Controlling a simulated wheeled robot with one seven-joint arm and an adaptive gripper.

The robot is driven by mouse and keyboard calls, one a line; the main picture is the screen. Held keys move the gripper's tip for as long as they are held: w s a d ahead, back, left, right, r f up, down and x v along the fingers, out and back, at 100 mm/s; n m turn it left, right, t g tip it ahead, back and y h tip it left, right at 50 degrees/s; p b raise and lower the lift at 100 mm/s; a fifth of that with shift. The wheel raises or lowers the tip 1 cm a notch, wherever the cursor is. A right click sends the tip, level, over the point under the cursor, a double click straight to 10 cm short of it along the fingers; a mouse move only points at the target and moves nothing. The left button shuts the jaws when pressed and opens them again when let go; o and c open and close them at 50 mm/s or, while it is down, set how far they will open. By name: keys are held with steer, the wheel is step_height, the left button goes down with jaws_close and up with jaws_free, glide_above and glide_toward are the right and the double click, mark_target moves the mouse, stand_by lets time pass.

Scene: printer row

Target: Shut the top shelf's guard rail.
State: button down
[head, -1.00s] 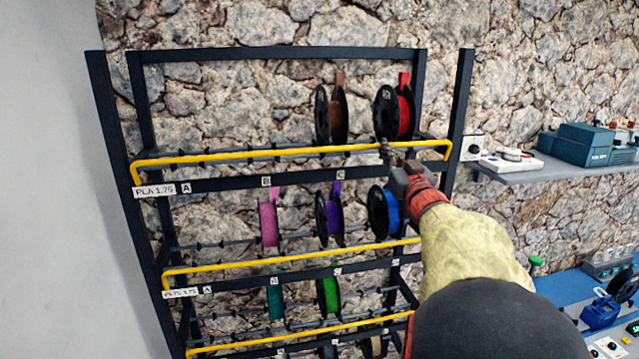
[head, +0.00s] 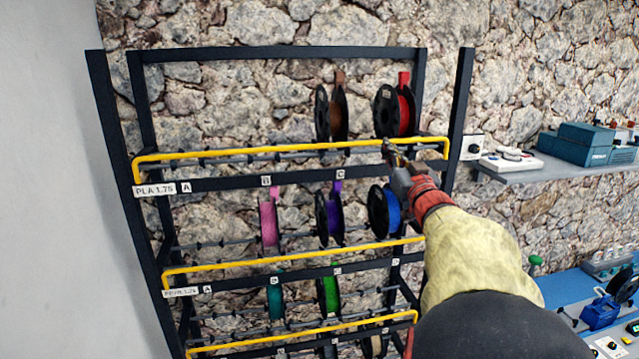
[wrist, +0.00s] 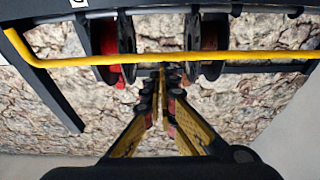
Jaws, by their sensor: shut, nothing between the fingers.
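The top shelf's yellow guard rail (head: 250,152) runs across the front of the upper shelf, its bent ends at the shelf's left and right. It stands a little above the dark front bar. It also shows in the wrist view (wrist: 230,57), crossing just beyond the fingertips. My gripper (head: 388,150) is shut and empty, its tips at the rail right of the middle, below the red spool (head: 405,110). In the wrist view the shut fingertips (wrist: 160,72) are at the rail's edge; I cannot tell for sure whether they touch.
A brown spool (head: 338,112) stands on the top shelf beside the red one. Lower shelves hold pink (head: 268,222), purple and blue spools behind more yellow rails (head: 290,257). A grey wall shelf (head: 560,168) with boxes is at right.

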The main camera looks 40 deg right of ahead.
steer(key=s+a, duration=0.3)
steer(key=s, duration=0.2)
steer(key=shift+s+a, duration=0.25)
steer(key=shift+s, duration=0.05)
stand_by(0.7)
